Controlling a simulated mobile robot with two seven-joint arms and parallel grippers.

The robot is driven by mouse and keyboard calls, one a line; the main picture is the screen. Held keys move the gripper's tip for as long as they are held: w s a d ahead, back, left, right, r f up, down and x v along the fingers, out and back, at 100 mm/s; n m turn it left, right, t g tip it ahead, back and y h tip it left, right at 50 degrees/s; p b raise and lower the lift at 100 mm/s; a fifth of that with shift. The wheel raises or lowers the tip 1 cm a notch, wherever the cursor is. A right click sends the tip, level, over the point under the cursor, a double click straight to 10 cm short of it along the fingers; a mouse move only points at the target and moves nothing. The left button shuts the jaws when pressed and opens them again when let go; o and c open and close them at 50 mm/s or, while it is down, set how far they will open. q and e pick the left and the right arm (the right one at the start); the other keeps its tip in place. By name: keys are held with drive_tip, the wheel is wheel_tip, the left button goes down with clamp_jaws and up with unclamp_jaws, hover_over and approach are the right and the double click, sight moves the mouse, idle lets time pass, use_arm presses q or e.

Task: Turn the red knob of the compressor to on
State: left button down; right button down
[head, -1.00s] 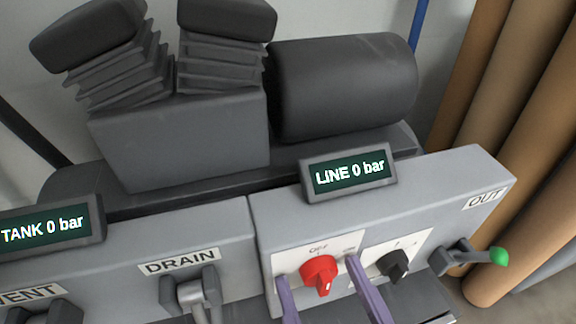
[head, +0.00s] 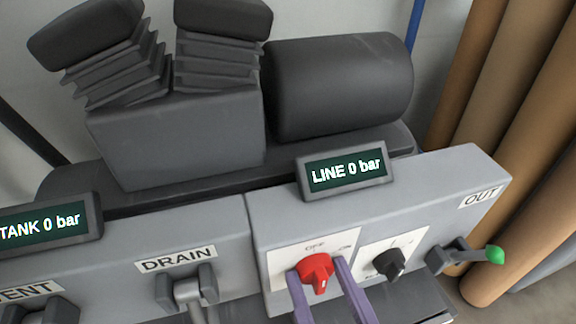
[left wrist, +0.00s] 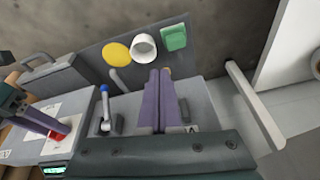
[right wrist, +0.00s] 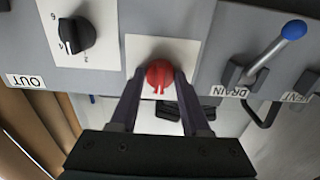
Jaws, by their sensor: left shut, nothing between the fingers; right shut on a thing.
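The red knob (head: 316,270) sits on a white plate marked OFF and ON on the front of the grey compressor panel (head: 222,238). My right gripper (head: 316,284) has its two purple fingers on either side of the knob and is shut on it. The right wrist view shows the knob (right wrist: 160,75) between the fingertips. The knob's pointer looks to be near OFF. My left gripper (left wrist: 161,76) is shut and empty in the left wrist view, over the panel and apart from the knob (left wrist: 60,131).
A black knob (head: 391,263) is just right of the red one. The DRAIN lever (head: 188,289) is to the left, and the green-tipped OUT lever (head: 494,255) is far right. Displays read LINE 0 bar (head: 345,174) and TANK 0 bar (head: 42,226). Brown rolls (head: 520,150) stand at the right.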

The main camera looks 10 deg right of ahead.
drive_tip(key=shift+m, duration=0.3)
drive_tip(key=m, duration=0.2)
drive_tip(key=shift+m, duration=0.4)
drive_tip(key=m, duration=0.3)
drive_tip(key=shift+m, duration=0.3)
drive_tip(key=m, duration=0.5)
drive_tip(key=shift+m, duration=0.3)
drive_tip(key=shift+m+b, duration=0.3)
drive_tip(key=shift+m, duration=0.3)
drive_tip(key=shift+c, duration=1.9)
unclamp_jaws()
drive_tip(key=shift+s, duration=0.1)
